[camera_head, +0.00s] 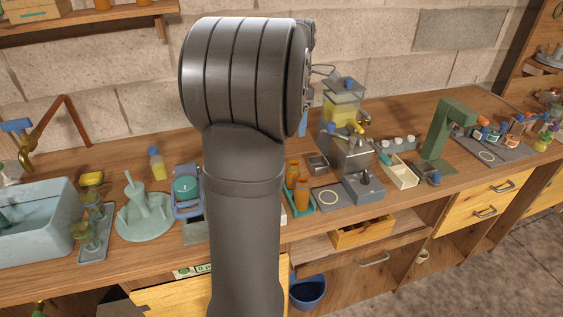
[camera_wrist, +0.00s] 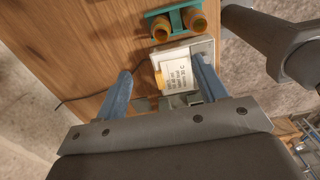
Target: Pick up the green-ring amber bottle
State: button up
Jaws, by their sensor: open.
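Two amber bottles stand side by side in a small green tray (camera_head: 301,209) in the head view: a rear amber bottle (camera_head: 292,171) and a front amber bottle (camera_head: 302,194). They are just right of my arm. In the wrist view two amber bottles, left (camera_wrist: 160,28) and right (camera_wrist: 194,20), sit in a teal holder (camera_wrist: 150,13) at the top. I cannot make out a green ring on either. My gripper (camera_wrist: 162,66) is open, its blue fingers wide apart, with the bottles beyond its fingertips. My arm hides most of the gripper in the head view.
A white labelled object (camera_wrist: 176,68) shows between the fingers, with a small amber piece at its left. A basin (camera_head: 40,225), a pale green stand (camera_head: 145,222), a glass-and-metal still (camera_head: 350,150) and a green press (camera_head: 447,125) occupy the bench.

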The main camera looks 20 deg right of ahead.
jog(key=a+f+h, duration=0.4)
jog(key=a, duration=0.3)
jog(key=x, duration=1.1)
jog(key=d+x, duration=0.1)
jog(key=x, duration=0.4)
jog(key=shift+d+f, duration=0.15)
jog(key=shift+f, duration=0.05)
jog(key=c, duration=1.1)
